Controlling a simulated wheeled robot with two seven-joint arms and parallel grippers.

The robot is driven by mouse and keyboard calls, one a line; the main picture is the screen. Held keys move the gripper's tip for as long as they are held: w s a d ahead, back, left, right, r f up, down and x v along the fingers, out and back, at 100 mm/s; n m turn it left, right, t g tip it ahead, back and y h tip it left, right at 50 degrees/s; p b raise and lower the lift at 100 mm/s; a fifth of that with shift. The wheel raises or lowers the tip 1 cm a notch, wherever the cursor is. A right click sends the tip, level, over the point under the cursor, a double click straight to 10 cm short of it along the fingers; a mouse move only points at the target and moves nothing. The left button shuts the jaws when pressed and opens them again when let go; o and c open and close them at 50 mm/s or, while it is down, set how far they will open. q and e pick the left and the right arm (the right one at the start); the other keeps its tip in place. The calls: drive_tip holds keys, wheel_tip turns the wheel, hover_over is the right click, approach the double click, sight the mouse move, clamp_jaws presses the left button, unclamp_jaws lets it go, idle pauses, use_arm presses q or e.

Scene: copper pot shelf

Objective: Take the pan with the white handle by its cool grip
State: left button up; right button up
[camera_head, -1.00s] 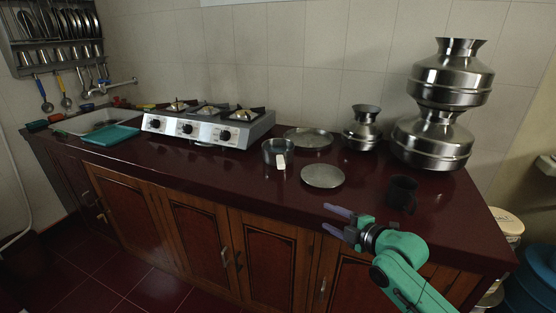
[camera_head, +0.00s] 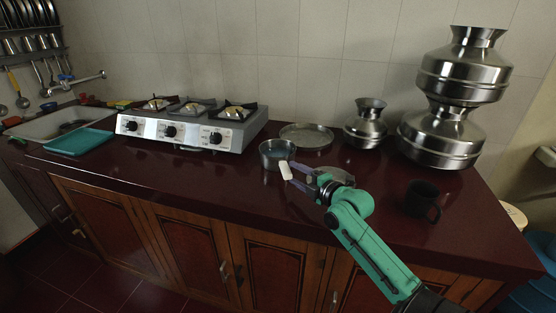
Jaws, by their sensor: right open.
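The pan (camera_head: 277,153) is a small round steel vessel on the dark red counter, right of the stove. Its white handle (camera_head: 286,171) points toward the front edge. My right gripper (camera_head: 290,176) is open, and its fingertips are at the handle's outer end, seemingly one on either side. I cannot tell whether they touch it. My left gripper is not in view.
A three-burner stove (camera_head: 190,129) stands left of the pan. A flat steel plate (camera_head: 307,136) lies behind, and another disc is partly hidden by my right gripper. A small steel pot (camera_head: 366,126), stacked large pots (camera_head: 440,139) and a dark mug (camera_head: 422,199) stand to the right.

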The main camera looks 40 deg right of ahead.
sight(283, 164)
drive_tip(key=w, duration=0.1)
drive_tip(key=w+p, duration=0.1)
drive_tip(key=w, duration=0.1)
drive_tip(key=shift+a+r, duration=0.15)
drive_tip(key=w, duration=0.1)
drive_tip(key=w+f+p, duration=0.1)
drive_tip(key=w, duration=0.1)
drive_tip(key=shift+w, duration=0.25)
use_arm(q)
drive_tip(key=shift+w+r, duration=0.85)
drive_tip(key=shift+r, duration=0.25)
use_arm(e)
drive_tip(key=shift+s, duration=0.15)
clamp_jaws()
drive_tip(key=shift+r, duration=0.25)
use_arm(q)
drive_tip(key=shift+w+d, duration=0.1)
